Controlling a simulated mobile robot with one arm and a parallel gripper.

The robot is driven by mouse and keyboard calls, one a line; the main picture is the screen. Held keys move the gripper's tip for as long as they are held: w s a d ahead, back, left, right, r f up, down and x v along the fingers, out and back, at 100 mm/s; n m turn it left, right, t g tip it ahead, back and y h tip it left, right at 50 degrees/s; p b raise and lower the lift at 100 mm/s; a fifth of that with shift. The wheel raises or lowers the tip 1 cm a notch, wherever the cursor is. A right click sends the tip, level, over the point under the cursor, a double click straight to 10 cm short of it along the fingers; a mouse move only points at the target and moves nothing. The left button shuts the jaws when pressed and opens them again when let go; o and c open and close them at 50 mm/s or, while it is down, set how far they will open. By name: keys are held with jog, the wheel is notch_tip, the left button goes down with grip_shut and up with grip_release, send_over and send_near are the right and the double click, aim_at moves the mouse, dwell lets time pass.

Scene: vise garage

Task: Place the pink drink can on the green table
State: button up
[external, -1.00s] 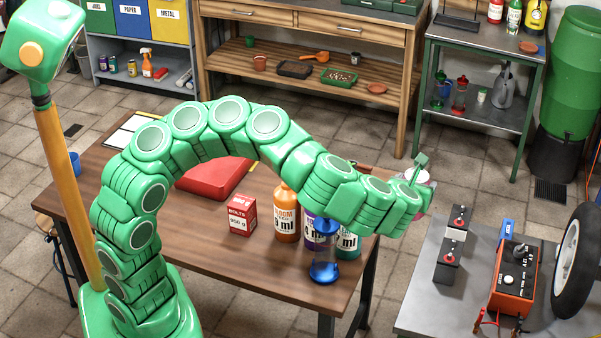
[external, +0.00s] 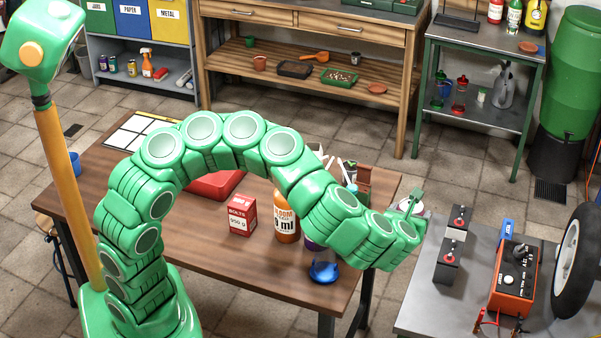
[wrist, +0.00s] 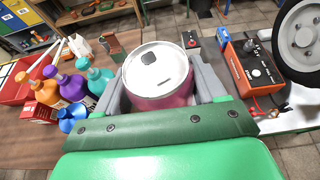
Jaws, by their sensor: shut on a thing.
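The pink drink can (wrist: 160,88) is between the grey fingers of my gripper (wrist: 160,75) in the wrist view, its silver lid facing the camera. My gripper is shut on it. In the external view my gripper (external: 411,206) is at the end of the green arm, over the gap between the brown table and the grey bench. There the can is mostly hidden by the arm. A table with a green frame (external: 529,105) and grey top stands at the back right, well away from my gripper.
The brown table (external: 200,255) holds an orange bottle (external: 286,215), a red bolts box (external: 242,215), a blue-based container (external: 323,271) and other bottles. The grey bench (external: 420,310) holds an orange charger (external: 512,280) and a wheel (external: 578,260). Bottles and a small dish stand on the green-framed table.

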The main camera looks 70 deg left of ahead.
notch_tip(320, 180, down, 16)
jog(key=shift+w+d+f, duration=0.45)
jog(key=shift+w+f, duration=1.75)
jog(key=shift+w, duration=0.1)
jog(key=shift+w+d+f, duration=0.4)
jog(key=shift+w+f, duration=1.8)
jog(key=shift+w, duration=0.05)
jog(key=shift+w+d+f, duration=0.45)
jog(key=shift+w+f, duration=1.75)
jog(key=shift+w, duration=0.1)
jog(key=shift+f, duration=0.1)
jog(key=o, duration=1.3)
jog(key=v, duration=1.2)
